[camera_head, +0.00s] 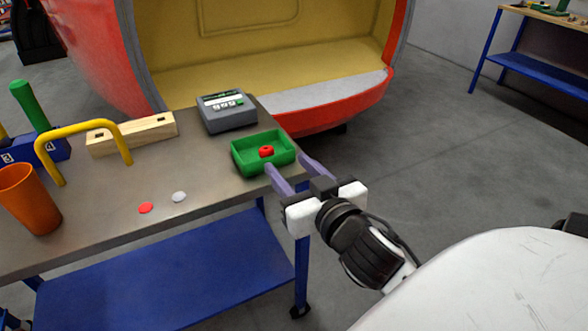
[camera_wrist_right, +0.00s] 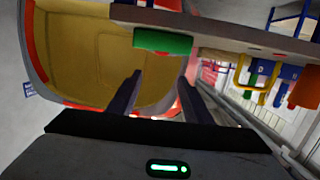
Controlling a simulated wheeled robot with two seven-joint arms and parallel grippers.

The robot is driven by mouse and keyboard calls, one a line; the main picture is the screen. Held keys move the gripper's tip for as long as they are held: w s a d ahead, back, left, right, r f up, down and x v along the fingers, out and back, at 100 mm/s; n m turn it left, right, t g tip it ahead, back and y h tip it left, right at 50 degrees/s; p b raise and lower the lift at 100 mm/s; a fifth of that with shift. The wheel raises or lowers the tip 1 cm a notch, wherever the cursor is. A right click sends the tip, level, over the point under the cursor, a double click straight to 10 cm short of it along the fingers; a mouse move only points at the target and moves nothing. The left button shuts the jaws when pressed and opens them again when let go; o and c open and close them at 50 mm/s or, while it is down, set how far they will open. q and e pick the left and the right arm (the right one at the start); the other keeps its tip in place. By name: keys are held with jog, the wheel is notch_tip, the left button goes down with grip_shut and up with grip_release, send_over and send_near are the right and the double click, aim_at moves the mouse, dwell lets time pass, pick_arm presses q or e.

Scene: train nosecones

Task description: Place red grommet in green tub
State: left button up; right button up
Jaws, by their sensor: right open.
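The green tub (camera_head: 250,162) stands at the right end of the grey table. The red grommet (camera_head: 267,151) lies inside the tub. My right gripper (camera_head: 290,175) is open and empty, just right of and in front of the tub, with its fingers pointing toward it. In the right wrist view the open fingers (camera_wrist_right: 158,92) show with nothing between them, and the tub (camera_wrist_right: 163,42) lies beyond them. My left gripper is not in view.
On the table are a grey device with a display (camera_head: 226,110), a wooden block (camera_head: 132,134), a yellow handle (camera_head: 84,130), an orange cup (camera_head: 29,199), a flat red disc (camera_head: 146,208) and a pale disc (camera_head: 179,197). A red nosecone (camera_head: 90,50) stands behind the table.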

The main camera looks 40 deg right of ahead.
jog(key=s+a+f+n+g+y, duration=0.1)
jog(key=s+a+f, duration=0.4)
jog(key=f, duration=0.6)
jog(key=s+a+f+n+g+y, duration=0.2)
jog(key=s+a+f+g+y, duration=0.1)
jog(key=f, duration=0.8)
jog(key=s+a+f+n+g+y, duration=0.2)
jog(key=s+a+f, duration=0.4)
jog(key=f, duration=0.5)
jog(key=shift+s+a+g+y, duration=0.3)
jog(key=shift+a+g+y, duration=0.15)
jog(key=shift+a, duration=0.35)
